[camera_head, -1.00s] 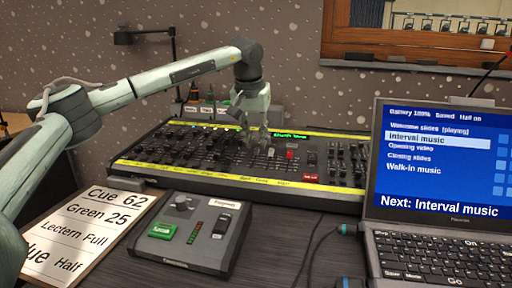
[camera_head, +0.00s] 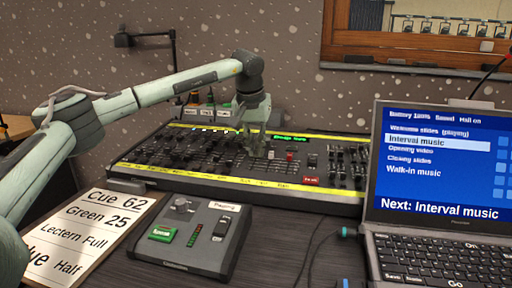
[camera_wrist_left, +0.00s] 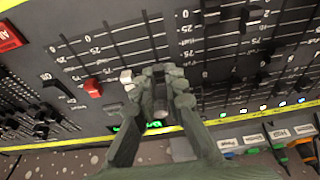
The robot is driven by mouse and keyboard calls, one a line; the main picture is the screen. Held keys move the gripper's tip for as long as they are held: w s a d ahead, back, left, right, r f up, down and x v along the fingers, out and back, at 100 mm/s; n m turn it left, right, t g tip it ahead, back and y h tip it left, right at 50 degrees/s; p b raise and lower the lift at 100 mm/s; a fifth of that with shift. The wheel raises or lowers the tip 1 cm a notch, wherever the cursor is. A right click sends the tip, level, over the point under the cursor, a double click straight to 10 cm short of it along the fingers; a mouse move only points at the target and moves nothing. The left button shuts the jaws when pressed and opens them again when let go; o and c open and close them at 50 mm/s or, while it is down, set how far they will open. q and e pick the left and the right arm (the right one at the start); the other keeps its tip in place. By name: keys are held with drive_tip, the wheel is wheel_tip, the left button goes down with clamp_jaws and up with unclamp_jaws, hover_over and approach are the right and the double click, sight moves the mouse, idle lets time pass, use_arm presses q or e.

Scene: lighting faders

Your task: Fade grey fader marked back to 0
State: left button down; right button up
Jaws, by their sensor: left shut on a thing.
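The lighting desk (camera_head: 200,178) is a dark console with yellow strips, and several faders in rows. My left gripper (camera_head: 256,150) points down onto its middle part. In the left wrist view, the two fingers (camera_wrist_left: 159,85) are closed around a grey fader cap (camera_wrist_left: 159,72), mostly hidden between them. Its slot runs up the picture toward the end of the scale marked 0 (camera_wrist_left: 53,49). A pale fader cap (camera_wrist_left: 126,77) stands just left of the fingers, and a red one (camera_wrist_left: 92,87) further left. My right gripper is not in view.
A small control box (camera_head: 190,240) with a green button and a cue sheet (camera_head: 80,225) lie in front of the desk. A laptop (camera_head: 440,190) stands at the right.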

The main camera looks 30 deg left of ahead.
sight(252, 168)
use_arm(q)
drive_tip(key=shift+s+d+f+b, duration=0.1)
drive_tip(key=shift+s+d+b, duration=0.15)
drive_tip(key=shift+s, duration=0.7)
drive_tip(key=shift+s+d+f+b, duration=0.15)
drive_tip(key=shift+s+d, duration=0.15)
drive_tip(key=shift+s, duration=0.7)
drive_tip(key=shift+s+d+b, duration=0.2)
drive_tip(key=shift+s+d, duration=0.05)
drive_tip(key=shift+s, duration=0.7)
drive_tip(key=c, duration=1.8)
unclamp_jaws()
drive_tip(key=shift+c, duration=0.2)
drive_tip(key=shift+r, duration=0.15)
drive_tip(key=shift+r+p, duration=1.15)
drive_tip(key=a+v, duration=0.1)
drive_tip(key=v, duration=1.1)
drive_tip(key=shift+d, duration=0.45)
drive_tip(key=shift+f, duration=0.1)
